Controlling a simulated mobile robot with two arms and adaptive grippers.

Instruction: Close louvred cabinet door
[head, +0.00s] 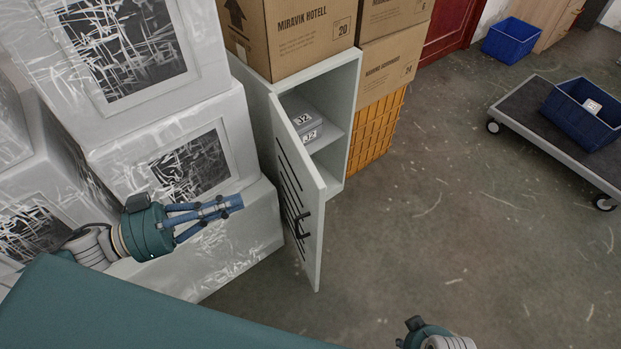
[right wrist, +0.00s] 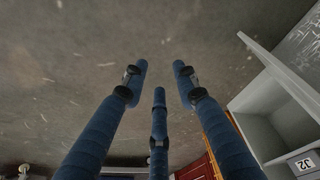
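The louvred cabinet door (head: 298,190) is pale grey with dark slots and a black handle (head: 301,224). It stands open, swung out from the left side of the grey cabinet (head: 344,125); the cabinet and door edge also show at the right of the right wrist view (right wrist: 262,110). My left gripper (head: 230,204) is left of the door, apart from it and pointing toward it; whether its fingers are shut is unclear. My right gripper (right wrist: 158,78) has its fingers apart, with nothing between them, over the floor. In the head view only its wrist part shows at the bottom edge.
Grey boxes labelled J2 (head: 308,125) sit inside the cabinet. Cartons (head: 305,35) are on top, and an orange crate (head: 377,135) is beside it. Wrapped stacks (head: 235,245) crowd the left. Floor right of the door is clear up to a trolley (head: 555,135) with a blue crate.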

